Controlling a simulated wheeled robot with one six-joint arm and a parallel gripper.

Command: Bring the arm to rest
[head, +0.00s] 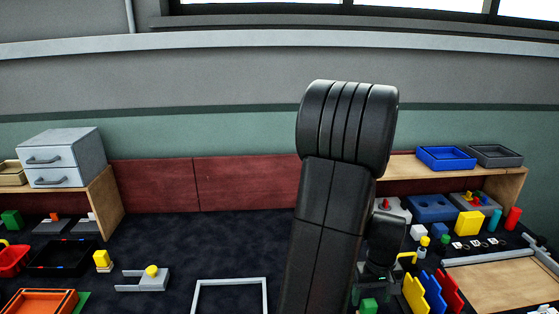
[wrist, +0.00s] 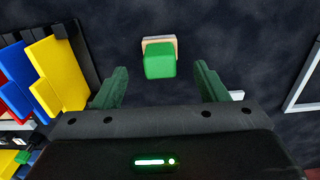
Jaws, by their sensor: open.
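My arm rises in the middle of the head view, bent at the top, with its lower part coming down to the right. My gripper shows in the wrist view (wrist: 158,88) with its two green fingers apart and nothing between them. A green block (wrist: 160,62) sits on a small tan base on the dark tabletop (wrist: 230,30), just beyond the fingertips and apart from them. In the head view the green block (head: 368,305) shows at the bottom edge, below the gripper, which is partly hidden there.
Yellow, blue and red stepped pieces (head: 433,293) stand close right of the gripper. A wooden board (head: 505,285) lies farther right. A white frame (head: 230,281) lies left of my arm. A shelf at the back right holds a blue tray (head: 446,158). The dark tabletop at centre left is clear.

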